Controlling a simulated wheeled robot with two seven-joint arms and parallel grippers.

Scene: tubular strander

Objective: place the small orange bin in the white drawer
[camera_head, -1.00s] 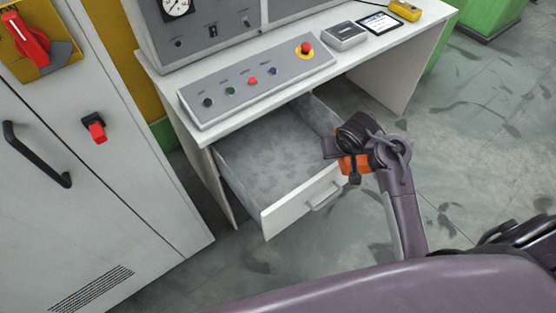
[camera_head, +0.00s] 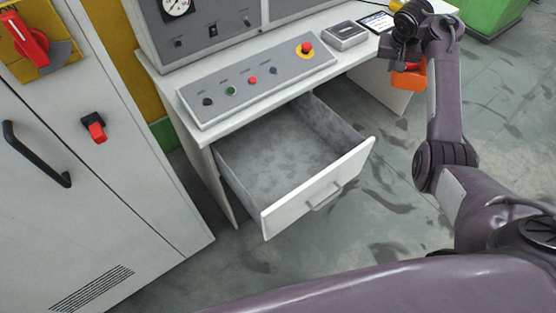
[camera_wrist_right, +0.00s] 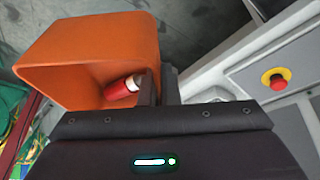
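The small orange bin (camera_head: 408,76) hangs from my right gripper (camera_head: 388,66), beside the right end of the desk. In the right wrist view the bin (camera_wrist_right: 88,48) is tipped with its opening partly toward the camera, and a red cylinder with a pale end (camera_wrist_right: 122,87) lies inside. The right gripper's dark fingers (camera_wrist_right: 160,88) are close together at the bin's right wall and look shut on it. The white drawer (camera_head: 318,190) under the desk is pulled open, and its grey inside looks empty. The bin is right of and above it. My left gripper is not in view.
The white desk (camera_head: 150,62) carries a button panel (camera_head: 262,84) with a red emergency stop (camera_head: 305,48), a small grey box (camera_head: 346,35) and a tablet (camera_head: 376,21). A grey cabinet (camera_head: 90,190) stands left. Clear floor lies right of the drawer.

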